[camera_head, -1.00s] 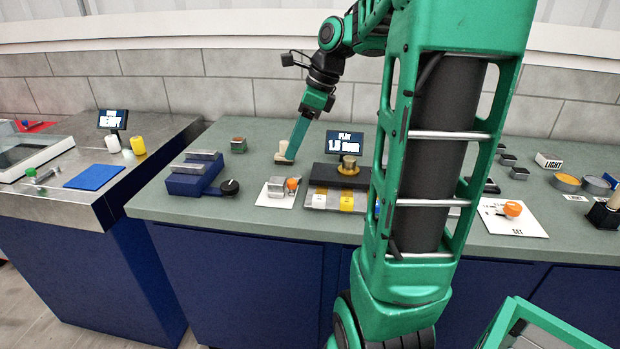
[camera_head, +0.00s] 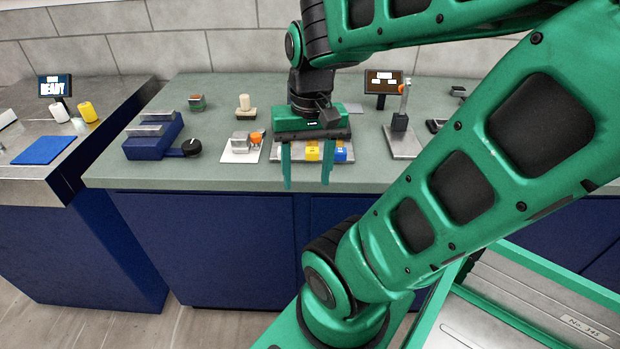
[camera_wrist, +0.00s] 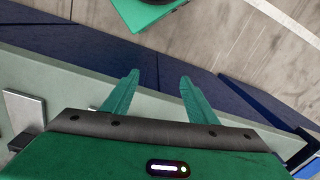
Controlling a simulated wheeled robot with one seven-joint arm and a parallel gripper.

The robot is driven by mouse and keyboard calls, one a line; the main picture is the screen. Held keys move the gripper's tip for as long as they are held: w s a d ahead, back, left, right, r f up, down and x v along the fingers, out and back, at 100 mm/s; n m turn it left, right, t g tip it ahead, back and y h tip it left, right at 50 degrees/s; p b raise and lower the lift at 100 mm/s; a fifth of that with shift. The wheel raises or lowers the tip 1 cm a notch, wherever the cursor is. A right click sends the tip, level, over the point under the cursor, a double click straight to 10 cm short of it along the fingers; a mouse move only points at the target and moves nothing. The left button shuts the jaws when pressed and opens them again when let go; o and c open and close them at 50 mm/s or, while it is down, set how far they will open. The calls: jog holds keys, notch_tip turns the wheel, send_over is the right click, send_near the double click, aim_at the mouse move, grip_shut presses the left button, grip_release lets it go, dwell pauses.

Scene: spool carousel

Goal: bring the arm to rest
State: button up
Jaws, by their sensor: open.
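My gripper (camera_head: 307,168) hangs above the front edge of the grey-green bench (camera_head: 220,178) in the head view, its two green fingers pointing down and apart. Nothing is between them. In the wrist view the fingers (camera_wrist: 158,92) are spread, with the blue cabinet front (camera_wrist: 90,55) and the floor beyond them. My forearm and upper arm cross the right half of the head view and hide much of the bench there.
A blue block device (camera_head: 152,140) with a black knob, a white plate (camera_head: 232,156) with a metal block, and a tray with yellow and blue pieces (camera_head: 312,152) stand near my gripper. A small screen (camera_head: 382,82) and a metal stand (camera_head: 402,146) are to the right. The floor in front is clear.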

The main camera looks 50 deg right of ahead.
jog(key=shift+s+f+n, duration=0.2)
jog(key=shift+s+n, duration=0.2)
jog(key=shift+s, duration=0.1)
jog(key=shift+s+f+n, duration=0.2)
jog(key=shift+s+n, duration=0.2)
jog(key=shift+s, duration=0.1)
dwell(0.6)
